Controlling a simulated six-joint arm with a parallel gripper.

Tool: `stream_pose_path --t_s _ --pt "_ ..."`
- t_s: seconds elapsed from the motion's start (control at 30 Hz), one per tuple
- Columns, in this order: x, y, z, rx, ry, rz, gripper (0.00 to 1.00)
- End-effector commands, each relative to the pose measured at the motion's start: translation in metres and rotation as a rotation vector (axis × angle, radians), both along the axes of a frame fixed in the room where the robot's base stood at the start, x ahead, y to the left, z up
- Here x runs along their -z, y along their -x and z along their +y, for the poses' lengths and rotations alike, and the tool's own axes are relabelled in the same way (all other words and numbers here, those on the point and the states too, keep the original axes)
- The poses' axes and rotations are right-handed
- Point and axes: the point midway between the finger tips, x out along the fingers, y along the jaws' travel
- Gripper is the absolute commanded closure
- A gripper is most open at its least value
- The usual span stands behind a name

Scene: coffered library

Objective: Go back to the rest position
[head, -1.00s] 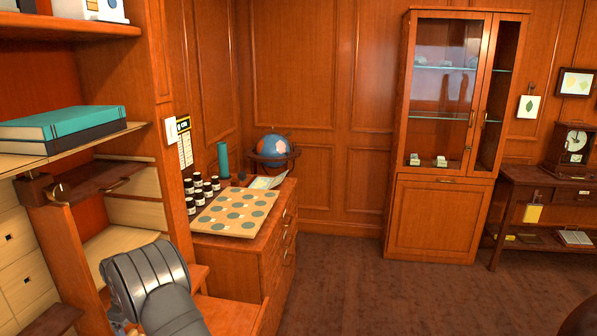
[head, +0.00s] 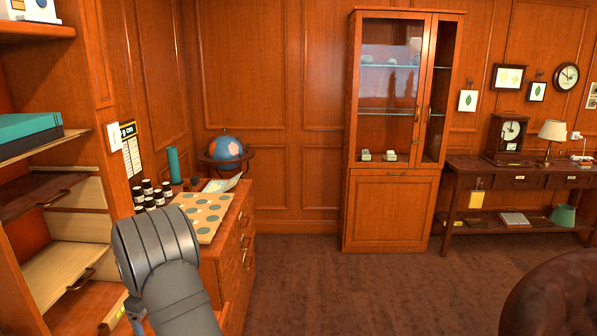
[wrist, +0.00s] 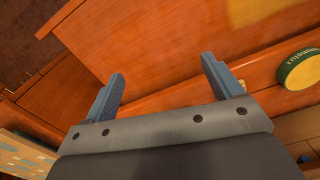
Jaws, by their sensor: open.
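My gripper (wrist: 162,65) is open in the wrist view, with its two blue-grey fingers apart and nothing between them. A flat orange-brown wooden surface lies beyond the fingers. In the head view my grey arm rises at the lower middle-left, in front of the wooden cabinet (head: 232,262), and hides part of it. The gripper itself is mostly hidden there.
A board with round spots (head: 206,212) and dark jars (head: 148,190) sit on the cabinet. Open shelves (head: 60,262) stand left. A chair (head: 555,295) is at lower right; carpet between is clear.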

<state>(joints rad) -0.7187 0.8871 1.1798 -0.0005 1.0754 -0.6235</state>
Motion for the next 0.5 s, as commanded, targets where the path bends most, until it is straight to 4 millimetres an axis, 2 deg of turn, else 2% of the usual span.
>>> stream_pose_path --t_s 0.5 --pt "0.022 -0.036 -0.097 0.291 0.0 0.0 0.15"
